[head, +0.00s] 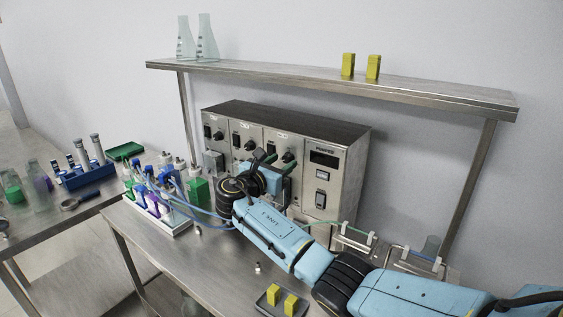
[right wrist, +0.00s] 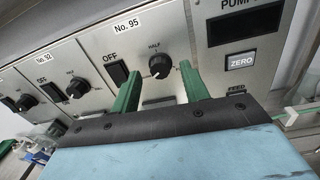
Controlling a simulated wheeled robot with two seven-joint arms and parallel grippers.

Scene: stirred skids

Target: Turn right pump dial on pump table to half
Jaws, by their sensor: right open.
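The pump unit (head: 250,118) is a grey metal box standing on the pump table (head: 218,248). The right pump dial (head: 288,155) is a black knob on the module just left of the display panel. In the right wrist view the dial (right wrist: 160,66) sits under a HALF mark, beside a black OFF switch and below a No. 95 label. A small pale mark shows at its lower left edge. My right gripper (right wrist: 158,85) is open, its green fingers on either side of and just below the dial, apart from it. It also shows in the head view (head: 279,163). My left gripper is out of view.
Similar dials, such as the No. 92 dial (right wrist: 77,88), lie to the left. The ZERO button (right wrist: 241,60) is right of the fingers. A rack of coloured tubes (head: 165,222) stands left of my arm, and a tray with yellow blocks (head: 283,300) lies in front. A shelf (head: 330,85) hangs above.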

